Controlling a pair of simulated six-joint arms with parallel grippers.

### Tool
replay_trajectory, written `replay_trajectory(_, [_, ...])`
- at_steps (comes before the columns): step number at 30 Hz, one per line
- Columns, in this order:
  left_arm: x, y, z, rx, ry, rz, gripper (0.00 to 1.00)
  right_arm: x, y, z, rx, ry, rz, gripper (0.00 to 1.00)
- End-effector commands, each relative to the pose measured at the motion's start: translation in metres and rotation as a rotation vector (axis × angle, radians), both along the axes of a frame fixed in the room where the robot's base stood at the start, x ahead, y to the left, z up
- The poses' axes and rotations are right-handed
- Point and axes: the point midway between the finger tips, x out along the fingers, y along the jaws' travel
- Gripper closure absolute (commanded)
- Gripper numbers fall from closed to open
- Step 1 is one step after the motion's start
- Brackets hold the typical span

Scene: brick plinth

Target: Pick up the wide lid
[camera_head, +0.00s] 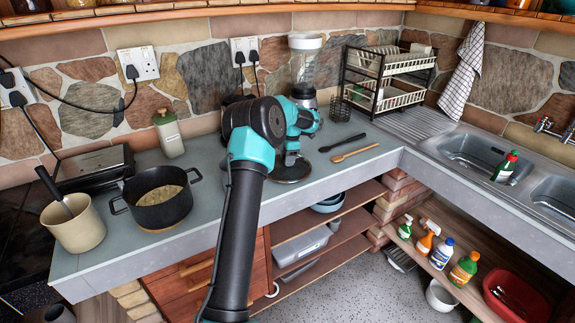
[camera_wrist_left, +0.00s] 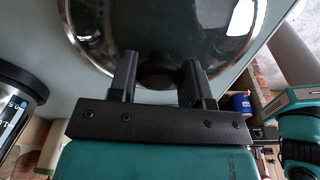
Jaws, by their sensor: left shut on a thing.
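The wide lid (camera_head: 295,176) is a dark, shiny disc over the counter behind my left forearm in the head view. In the left wrist view the glassy lid (camera_wrist_left: 160,28) with its pale metal rim fills the top. My left gripper (camera_wrist_left: 158,73) is shut on its dark knob, one finger on each side; the knob is partly hidden between them. In the head view my left gripper (camera_head: 291,157) points down onto the lid. I cannot tell whether the lid touches the counter. My right gripper is in neither view.
A black pot (camera_head: 165,215) and a cream container (camera_head: 75,228) with a utensil stand left. A blender (camera_head: 305,70) stands close behind the gripper. Dark and wooden utensils (camera_head: 355,152) lie right of the lid. A dish rack (camera_head: 387,80) and sink (camera_head: 478,160) are farther right.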

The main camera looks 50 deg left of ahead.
Motion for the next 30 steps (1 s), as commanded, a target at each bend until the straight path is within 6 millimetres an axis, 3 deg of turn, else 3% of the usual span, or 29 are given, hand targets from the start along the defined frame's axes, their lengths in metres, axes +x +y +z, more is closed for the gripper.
replay_trajectory(1, [-0.003, -0.002, -0.012, -0.012, 0.017, 0.002, 0.91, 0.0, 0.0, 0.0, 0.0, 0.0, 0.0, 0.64])
replay_trajectory(5, [-0.004, -0.001, -0.009, -0.012, 0.017, 0.002, 0.91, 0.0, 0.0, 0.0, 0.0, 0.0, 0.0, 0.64])
replay_trajectory(7, [-0.003, -0.001, -0.006, -0.012, 0.017, 0.002, 0.91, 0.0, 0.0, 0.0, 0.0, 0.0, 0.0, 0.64])
replay_trajectory(8, [-0.003, -0.001, -0.003, -0.011, 0.017, 0.002, 0.97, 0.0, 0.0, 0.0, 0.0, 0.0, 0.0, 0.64])
replay_trajectory(17, [-0.002, -0.002, 0.03, -0.007, 0.011, 0.0, 0.97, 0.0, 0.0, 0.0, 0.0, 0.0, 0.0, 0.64])
replay_trajectory(30, [-0.036, -0.04, 0.036, -0.006, 0.008, -0.001, 0.98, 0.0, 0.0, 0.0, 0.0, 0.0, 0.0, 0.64])
